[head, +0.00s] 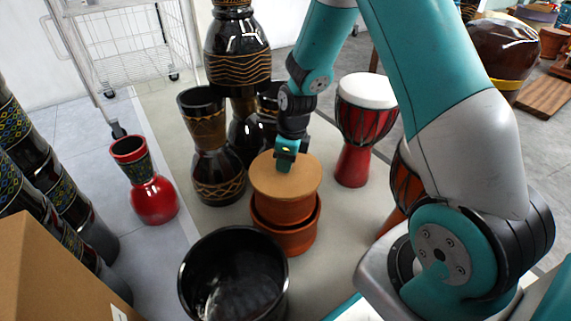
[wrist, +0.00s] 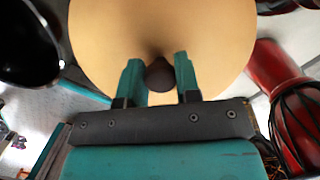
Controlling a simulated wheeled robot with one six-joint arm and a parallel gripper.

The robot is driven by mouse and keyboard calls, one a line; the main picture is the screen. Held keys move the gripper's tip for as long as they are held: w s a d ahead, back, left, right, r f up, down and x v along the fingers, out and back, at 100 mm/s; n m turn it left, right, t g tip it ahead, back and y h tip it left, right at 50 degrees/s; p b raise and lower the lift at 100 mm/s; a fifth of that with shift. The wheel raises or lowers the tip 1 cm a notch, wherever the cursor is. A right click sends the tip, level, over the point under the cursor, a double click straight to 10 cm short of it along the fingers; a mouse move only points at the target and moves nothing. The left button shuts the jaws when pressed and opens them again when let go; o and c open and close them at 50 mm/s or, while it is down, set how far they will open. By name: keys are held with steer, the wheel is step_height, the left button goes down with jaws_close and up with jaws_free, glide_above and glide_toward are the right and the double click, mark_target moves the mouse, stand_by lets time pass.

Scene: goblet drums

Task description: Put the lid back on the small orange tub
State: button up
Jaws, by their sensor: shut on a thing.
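The round tan lid (head: 303,174) sits level over the small orange tub (head: 290,240) in the head view, covering its top. An orange-brown band shows between the lid and the tub's wider rim; I cannot tell whether the lid touches it. My gripper (head: 286,157) reaches down from above at the lid's middle. In the wrist view, the lid (wrist: 215,40) fills the upper middle, and my gripper (wrist: 158,78) has its two fingers on either side of the lid's dark knob (wrist: 160,76), shut on it. The lid hides the inside of the tub.
A glossy black open pot (head: 235,275) stands close in front of the tub. Dark goblet drums (head: 217,160) stand behind left, a red drum with white head (head: 366,105) behind right. A small red drum (head: 152,190) and a cardboard box (head: 50,270) are left.

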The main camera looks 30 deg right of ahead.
steer(key=shift+f, duration=0.4)
steer(key=o, duration=1)
steer(key=shift+o, duration=0.2)
